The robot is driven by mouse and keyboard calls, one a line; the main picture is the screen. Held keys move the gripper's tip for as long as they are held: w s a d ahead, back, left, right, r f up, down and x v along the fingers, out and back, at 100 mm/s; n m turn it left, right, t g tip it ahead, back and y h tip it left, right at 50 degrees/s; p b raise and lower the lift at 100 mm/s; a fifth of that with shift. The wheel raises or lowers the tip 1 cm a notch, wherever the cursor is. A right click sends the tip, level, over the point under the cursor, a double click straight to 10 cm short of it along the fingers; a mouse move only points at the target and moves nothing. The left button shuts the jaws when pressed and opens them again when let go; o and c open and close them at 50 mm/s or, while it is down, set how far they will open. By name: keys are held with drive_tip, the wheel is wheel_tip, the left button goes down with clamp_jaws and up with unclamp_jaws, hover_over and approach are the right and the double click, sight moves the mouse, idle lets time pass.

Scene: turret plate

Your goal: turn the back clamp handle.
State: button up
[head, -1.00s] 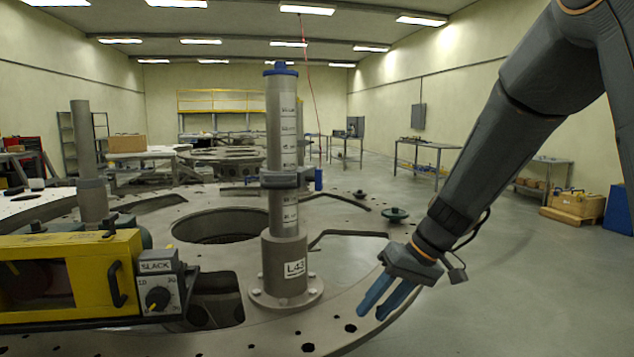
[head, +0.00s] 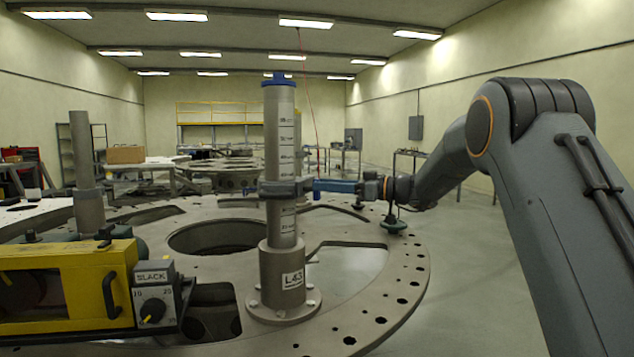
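The upright grey post (head: 279,130) has a blue cap and a printed scale, and stands in a flanged base labelled L43. A grey clamp collar (head: 283,189) rings the post about midway up. A small blue piece (head: 317,196), likely the lower end of the clamp's handle, shows at the collar's right side. My gripper (head: 322,186) points left with its blue fingers at that spot and covers most of the handle. The fingers overlap in this side view, so I cannot tell whether they grip it.
The round turret plate (head: 400,300) has a large central hole and several small holes. A yellow box with a SLACK dial (head: 152,308) stands front left. Another post (head: 86,150) rises at left.

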sight(317, 200)
drive_tip(key=shift+p+x, duration=0.45)
drive_tip(key=shift+x, duration=1.2)
clamp_jaws()
